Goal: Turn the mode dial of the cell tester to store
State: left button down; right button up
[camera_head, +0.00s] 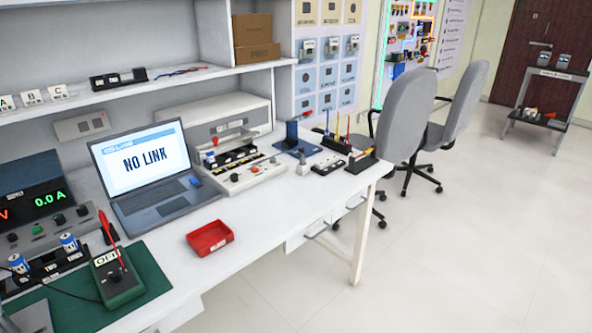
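The cell tester (122,290) is a dark green box lying on a green mat (152,272) at the front left of the bench. Its small display (106,258) reads "OFF". A dark round dial (115,276) sits on its face, and its pointer position is too small to tell. A red probe (110,236) slants up from the tester area. A black cable runs to the tester's left side. Neither of my grippers is in view.
Cells (68,242) stand in a black holder left of the tester, by a power supply (38,200) reading 0.0 A. A laptop (145,165) shows "NO LINK". A red tray (210,238) lies to the right. Bare bench surrounds the tray.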

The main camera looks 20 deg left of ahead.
aim_at(234, 176)
jog(key=z, duration=0.9)
jog(key=i, duration=2.8)
jog(key=u, duration=3.65)
